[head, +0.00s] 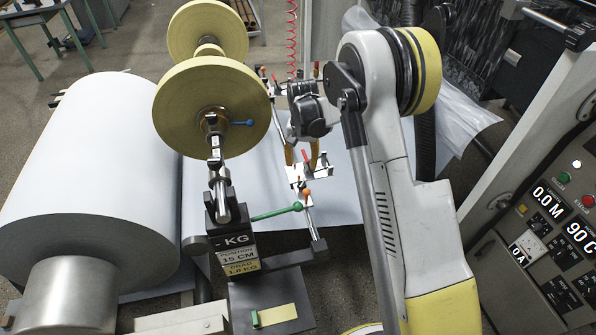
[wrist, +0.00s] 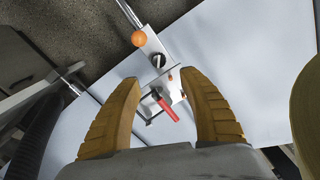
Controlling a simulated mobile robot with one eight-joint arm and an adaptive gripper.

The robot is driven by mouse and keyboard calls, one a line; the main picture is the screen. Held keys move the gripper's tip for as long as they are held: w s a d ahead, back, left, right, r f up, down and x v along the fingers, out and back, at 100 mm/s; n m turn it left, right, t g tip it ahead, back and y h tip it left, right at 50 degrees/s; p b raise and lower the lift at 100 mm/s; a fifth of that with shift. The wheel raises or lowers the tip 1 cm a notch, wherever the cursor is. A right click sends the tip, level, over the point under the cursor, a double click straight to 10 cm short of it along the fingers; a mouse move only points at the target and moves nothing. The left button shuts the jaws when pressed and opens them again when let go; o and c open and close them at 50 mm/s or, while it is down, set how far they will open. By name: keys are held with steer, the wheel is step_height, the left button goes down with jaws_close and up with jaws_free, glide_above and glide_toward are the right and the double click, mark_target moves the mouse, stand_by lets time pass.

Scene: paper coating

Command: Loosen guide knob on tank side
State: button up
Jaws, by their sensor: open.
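My gripper (head: 302,160) is open above the web guide; its two yellow fingers (wrist: 160,84) show apart in the wrist view, with nothing held. Between and beyond the fingertips is a metal guide bracket (wrist: 174,84) on a bar. It carries a red handle (wrist: 168,109) and a small dark round knob (wrist: 158,60). An orange ball (wrist: 138,39) sits farther along the bar. In the head view the bracket (head: 296,174) and the orange ball (head: 307,193) show just below my gripper. I cannot tell which part is the guide knob.
A large white paper roll (head: 85,175) lies at the left. Yellow discs (head: 205,110) stand on a spindle left of my gripper. A green lever (head: 277,212) reaches toward the bracket. A control panel (head: 560,235) stands at the right. White paper (head: 345,190) spreads below.

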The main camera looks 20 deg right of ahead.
mark_target(302, 184)
steer(key=shift+s+f+m, duration=0.2)
steer(key=shift+f+m, duration=0.25)
steer(key=shift+m, duration=0.05)
step_height(302, 184, down, 10)
steer(key=b, duration=0.4)
steer(key=shift+b, duration=0.3)
jaws_close()
